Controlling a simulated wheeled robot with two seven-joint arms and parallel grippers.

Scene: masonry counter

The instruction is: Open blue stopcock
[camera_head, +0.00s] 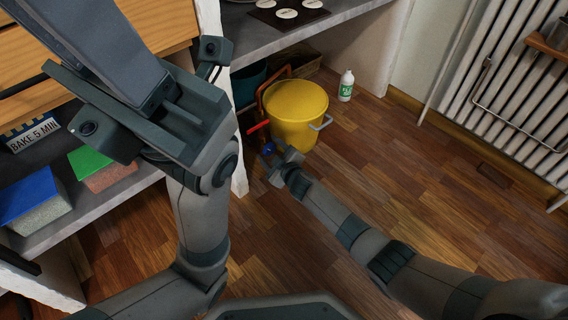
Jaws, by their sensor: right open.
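The blue stopcock (268,148) is low beside the yellow bucket, at the front of the counter's open bay. It is small here, and I cannot make out how its handle is turned. My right gripper (280,160) is open, right by the stopcock with its fingers toward it; I cannot tell whether they touch. A red lever (258,127) sits just above the stopcock. My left gripper (150,115) is raised close to the camera at the upper left. I cannot tell whether its fingers are open or shut, and it hides part of the counter.
A yellow bucket (296,105) with a grey handle stands just behind the stopcock. A white bottle (346,86) is behind it. A radiator (515,75) is at the right. Sponges (108,172) lie on the left shelf. The wooden floor (430,190) is clear at the right.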

